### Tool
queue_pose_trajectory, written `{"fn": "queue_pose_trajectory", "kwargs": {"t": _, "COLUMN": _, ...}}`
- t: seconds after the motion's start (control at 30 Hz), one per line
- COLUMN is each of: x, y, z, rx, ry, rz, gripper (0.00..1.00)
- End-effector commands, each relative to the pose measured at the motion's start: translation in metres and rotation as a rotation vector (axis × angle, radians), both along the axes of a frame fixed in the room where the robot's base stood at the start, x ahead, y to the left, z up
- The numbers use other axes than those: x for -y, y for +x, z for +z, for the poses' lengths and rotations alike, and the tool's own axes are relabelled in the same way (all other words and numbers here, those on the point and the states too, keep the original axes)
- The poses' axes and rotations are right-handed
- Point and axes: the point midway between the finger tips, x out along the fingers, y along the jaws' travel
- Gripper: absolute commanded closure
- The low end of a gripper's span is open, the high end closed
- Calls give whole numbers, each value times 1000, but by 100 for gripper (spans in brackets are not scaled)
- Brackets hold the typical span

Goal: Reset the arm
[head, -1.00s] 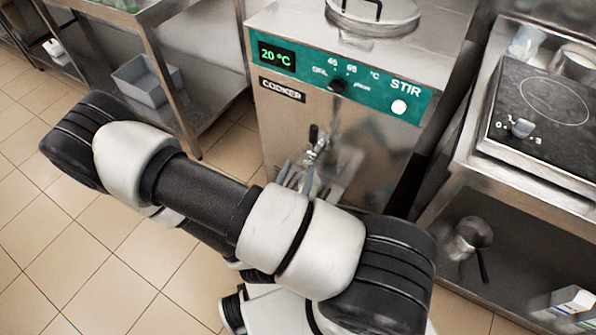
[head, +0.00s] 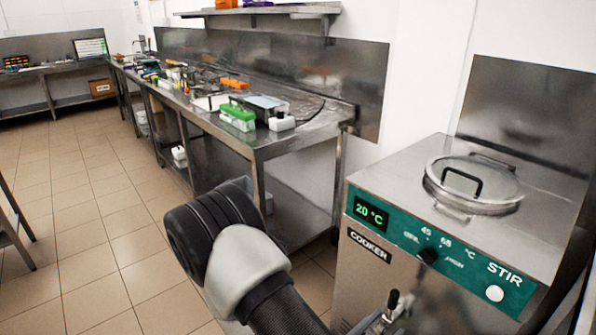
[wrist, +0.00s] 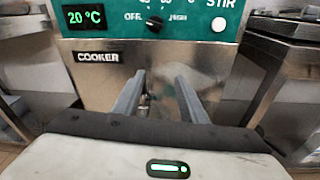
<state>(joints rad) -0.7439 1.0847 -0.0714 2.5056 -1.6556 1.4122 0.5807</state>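My arm (head: 235,262) is in the lower middle of the head view, its elbow raised in front of the cooker. My gripper (wrist: 160,92) is in the wrist view, pointing at the cooker front (wrist: 100,83). Its two grey fingers are apart with nothing held between them. The cooker's tap (wrist: 146,101) shows in the gap between the fingers, partly hidden. I cannot tell how far the fingertips are from the cooker front. In the head view the tap (head: 393,301) is near the bottom edge, and the gripper is mostly cut off there.
The cooker (head: 360,265) reads 20 °C and has a lid (head: 474,182) on top. A long steel bench (head: 270,148) with several items runs along the wall to the left. The tiled floor (head: 95,230) at left is clear.

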Motion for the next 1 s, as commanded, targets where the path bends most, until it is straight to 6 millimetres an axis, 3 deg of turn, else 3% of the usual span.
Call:
{"fn": "queue_pose_trajectory", "kwargs": {"t": 0.1, "x": 24, "y": -11, "z": 44, "rx": 122, "ry": 109, "rz": -255, "gripper": 62}}
{"fn": "queue_pose_trajectory", "kwargs": {"t": 0.2, "x": 41, "y": -30, "z": 71, "rx": 205, "ry": 219, "rz": -473, "gripper": 62}}
{"fn": "queue_pose_trajectory", "kwargs": {"t": 0.4, "x": 51, "y": -75, "z": 106, "rx": 351, "ry": 511, "rz": -872, "gripper": 62}}
{"fn": "queue_pose_trajectory", "kwargs": {"t": 0.67, "x": 19, "y": -105, "z": 139, "rx": 535, "ry": 1035, "rz": -1253, "gripper": 62}}
{"fn": "queue_pose_trajectory", "kwargs": {"t": 0.8, "x": -6, "y": -103, "z": 166, "rx": 632, "ry": 1349, "rz": -1353, "gripper": 62}}
{"fn": "queue_pose_trajectory", "kwargs": {"t": 1.0, "x": -33, "y": -94, "z": 206, "rx": 735, "ry": 1687, "rz": -1376, "gripper": 62}}
